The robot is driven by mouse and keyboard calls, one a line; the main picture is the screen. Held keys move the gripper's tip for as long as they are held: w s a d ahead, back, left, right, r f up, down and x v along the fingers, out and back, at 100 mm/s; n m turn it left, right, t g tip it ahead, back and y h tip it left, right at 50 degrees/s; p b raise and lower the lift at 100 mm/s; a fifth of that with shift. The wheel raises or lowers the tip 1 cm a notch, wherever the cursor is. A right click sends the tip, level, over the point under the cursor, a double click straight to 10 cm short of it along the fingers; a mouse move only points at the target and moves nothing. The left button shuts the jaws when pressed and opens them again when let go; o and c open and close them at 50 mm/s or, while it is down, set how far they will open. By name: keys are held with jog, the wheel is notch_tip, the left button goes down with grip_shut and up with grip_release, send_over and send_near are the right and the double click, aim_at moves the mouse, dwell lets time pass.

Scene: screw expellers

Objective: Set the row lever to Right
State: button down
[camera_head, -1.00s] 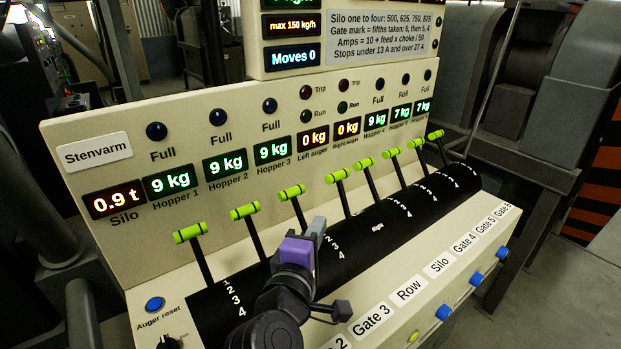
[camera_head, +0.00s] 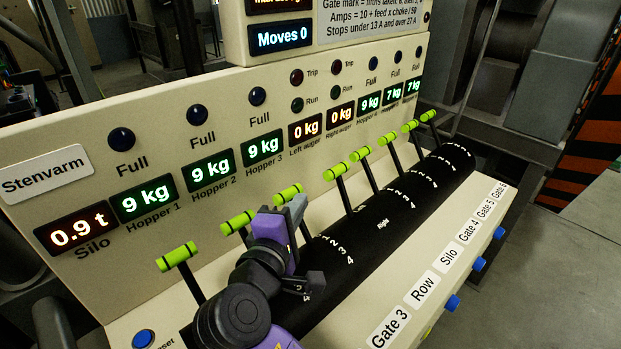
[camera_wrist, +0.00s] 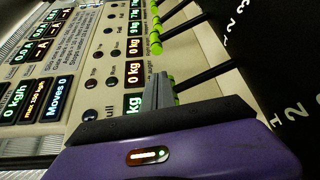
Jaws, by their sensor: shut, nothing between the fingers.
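The row lever (camera_head: 334,173) is the fourth green-handled lever from the left. It leans up toward the display panel, above the Row label (camera_head: 424,289). The word Right (camera_head: 383,223) shows on the black drum (camera_head: 400,212) near its base. My gripper (camera_head: 298,207) is shut and empty, just right of and in front of the third lever's green handle (camera_head: 286,192), left of the row lever. In the wrist view the shut fingers (camera_wrist: 158,92) overlap a green handle (camera_wrist: 172,90), partly hidden behind them. I cannot tell whether they touch it.
Several similar levers stand close on both sides, such as the second (camera_head: 238,222) and the Silo lever (camera_head: 361,157). The display panel (camera_head: 345,85) rises behind them. Blue buttons (camera_head: 453,303) line the front edge. Free air lies in front of the drum.

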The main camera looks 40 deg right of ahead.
jog(key=shift+d, duration=0.1)
jog(key=p+x, duration=0.1)
jog(key=x, duration=0.8)
jog(key=shift+w+d, duration=0.2)
jog(key=shift+d, duration=0.15)
jog(key=shift+s, duration=0.15)
